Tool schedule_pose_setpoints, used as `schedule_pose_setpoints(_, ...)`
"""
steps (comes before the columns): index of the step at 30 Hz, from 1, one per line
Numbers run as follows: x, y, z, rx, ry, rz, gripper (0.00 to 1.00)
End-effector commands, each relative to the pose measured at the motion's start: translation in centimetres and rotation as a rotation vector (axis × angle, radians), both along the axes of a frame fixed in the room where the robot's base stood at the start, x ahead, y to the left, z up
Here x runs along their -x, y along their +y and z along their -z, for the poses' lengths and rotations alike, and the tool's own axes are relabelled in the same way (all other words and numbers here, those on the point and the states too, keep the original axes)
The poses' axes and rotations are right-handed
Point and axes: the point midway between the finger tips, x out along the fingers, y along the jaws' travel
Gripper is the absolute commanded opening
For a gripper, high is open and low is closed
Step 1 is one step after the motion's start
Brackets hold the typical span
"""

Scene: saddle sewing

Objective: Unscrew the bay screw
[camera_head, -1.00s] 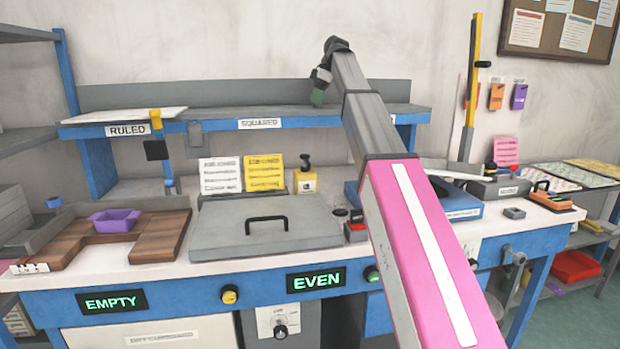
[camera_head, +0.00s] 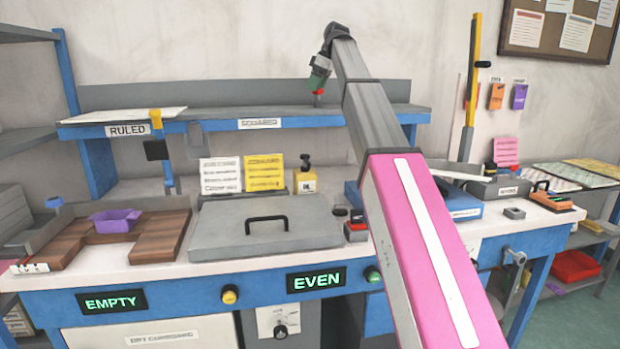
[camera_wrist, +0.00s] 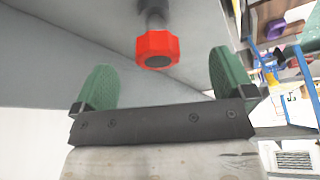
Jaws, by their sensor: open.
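The bay screw appears to be the red faceted knob (camera_wrist: 157,48) on a dark shaft in the wrist view. It lies ahead of my gripper (camera_wrist: 162,72), across the gap between its two green fingers. The fingers are spread and no contact with the knob shows. In the head view, my gripper (camera_head: 318,80) is above the upper shelf at the back, and a small red knob (camera_head: 319,92) shows just below its fingertips. What the shaft is fixed to cannot be made out.
The upper shelf (camera_head: 223,119) spans the bench back, with a grey back panel (camera_head: 220,95) behind it. A yellow upright (camera_head: 473,70) stands right of my arm.

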Motion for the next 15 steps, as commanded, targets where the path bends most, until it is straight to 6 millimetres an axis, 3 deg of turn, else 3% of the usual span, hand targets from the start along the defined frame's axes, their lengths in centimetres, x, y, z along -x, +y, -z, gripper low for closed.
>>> schedule_pose_setpoints(6, 0.11, -0.01, 0.02, 0.000, -0.001, 0.243, 1.00)
schedule_pose_setpoints(15, 0.05, -0.01, 0.04, 0.000, -0.002, 0.416, 1.00)
